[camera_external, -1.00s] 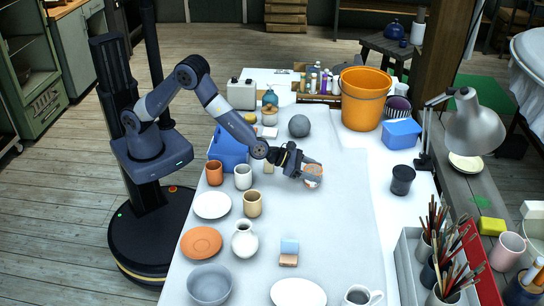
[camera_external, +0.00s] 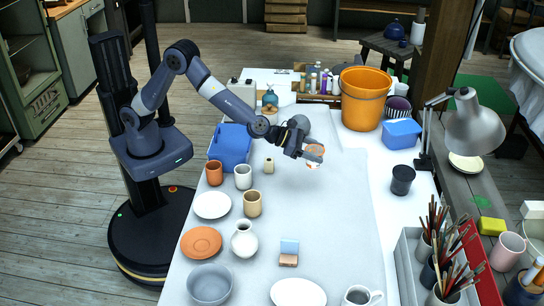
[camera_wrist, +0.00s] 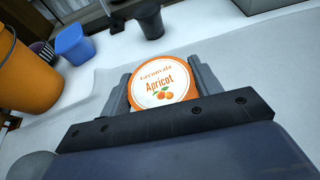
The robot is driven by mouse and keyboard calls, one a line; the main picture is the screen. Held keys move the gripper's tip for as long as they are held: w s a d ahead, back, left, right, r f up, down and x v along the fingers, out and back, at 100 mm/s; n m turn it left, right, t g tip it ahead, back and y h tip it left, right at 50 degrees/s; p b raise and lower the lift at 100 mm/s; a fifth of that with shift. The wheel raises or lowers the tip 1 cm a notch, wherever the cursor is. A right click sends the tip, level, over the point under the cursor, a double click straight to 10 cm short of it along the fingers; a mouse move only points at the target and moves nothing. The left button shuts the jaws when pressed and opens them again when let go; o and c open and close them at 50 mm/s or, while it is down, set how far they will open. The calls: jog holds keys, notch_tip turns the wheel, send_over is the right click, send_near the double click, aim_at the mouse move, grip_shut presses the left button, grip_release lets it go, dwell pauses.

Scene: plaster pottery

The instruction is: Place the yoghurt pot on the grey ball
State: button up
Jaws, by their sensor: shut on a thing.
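The yoghurt pot (camera_external: 315,160) is white and orange and is gripped between the fingers of my gripper (camera_external: 312,153). In the wrist view its round lid (camera_wrist: 159,86), marked "Apricot", sits between the two fingers (camera_wrist: 160,92). The pot is raised above the white table covering. The grey ball (camera_external: 299,124) rests on the table behind and to the left of the pot, partly hidden by my arm. A grey rounded shape shows at the lower left of the wrist view and may be the ball.
An orange bucket (camera_external: 364,98) and a blue tub (camera_external: 402,134) stand at the back right. A blue crate (camera_external: 230,146), cups and plates line the left side. A dark cup (camera_external: 402,180) stands at the right.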

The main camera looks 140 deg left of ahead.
jog(key=shift+r, duration=0.75)
jog(key=shift+s+a+r, duration=0.15)
jog(key=shift+a, duration=0.05)
jog(key=s+a+r+n+g+y+p, duration=0.2)
jog(key=s+a+r+n+g, duration=0.2)
jog(key=s+a, duration=0.6)
jog(key=s+a+r+n+g+y+p, duration=0.25)
jog(key=s+a+r, duration=0.35)
jog(key=s, duration=0.8)
jog(key=n+g+b, duration=0.1)
jog(key=b, duration=0.1)
send_over(300, 116)
notch_tip(300, 116, down, 7)
jog(key=shift+w+f+b, duration=0.1)
jog(key=shift+f+b, duration=0.4)
jog(key=shift+f, duration=1.6)
jog(key=shift+f+b, duration=0.2)
jog(key=shift+b, duration=0.1)
jog(key=o, duration=1.1)
jog(key=shift+c, duration=0.2)
